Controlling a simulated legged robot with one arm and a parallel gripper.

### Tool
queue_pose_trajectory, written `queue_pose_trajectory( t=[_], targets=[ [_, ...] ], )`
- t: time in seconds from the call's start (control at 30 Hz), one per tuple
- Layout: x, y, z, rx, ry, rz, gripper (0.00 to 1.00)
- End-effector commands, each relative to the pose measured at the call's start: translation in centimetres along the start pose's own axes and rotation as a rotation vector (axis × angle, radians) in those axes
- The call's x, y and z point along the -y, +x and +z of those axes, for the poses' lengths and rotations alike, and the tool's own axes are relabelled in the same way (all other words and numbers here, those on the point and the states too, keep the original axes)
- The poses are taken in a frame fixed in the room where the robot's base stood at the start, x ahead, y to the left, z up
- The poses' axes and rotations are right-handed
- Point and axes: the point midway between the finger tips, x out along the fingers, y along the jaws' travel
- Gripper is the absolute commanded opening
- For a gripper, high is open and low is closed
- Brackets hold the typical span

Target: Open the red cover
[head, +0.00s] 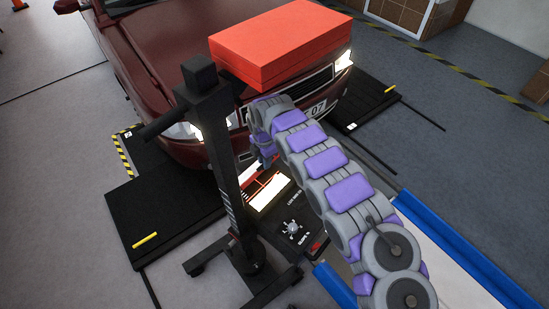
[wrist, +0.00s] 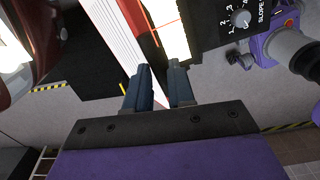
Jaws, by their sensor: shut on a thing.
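The gripper is shut on a thin edge between the fingers. I cannot tell whether that edge belongs to the cover. My arm hides part of the contact in the head view.
A dark upright post (head: 222,150) on a wheeled base stands left of my arm. A dark red car (head: 150,60) with lit headlights is behind it on black platforms (head: 160,220). A knob panel marked SLOPE (wrist: 240,18) is at the upper right in the wrist view.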

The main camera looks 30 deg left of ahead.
Motion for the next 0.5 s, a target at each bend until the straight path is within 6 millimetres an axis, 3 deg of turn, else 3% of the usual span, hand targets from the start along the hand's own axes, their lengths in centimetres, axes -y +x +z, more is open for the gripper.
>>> queue_pose_trajectory(
  t=[0.5],
  targets=[
    [-0.27,-0.36,-0.14,0.008,0.009,0.004,0.0]
  ],
)
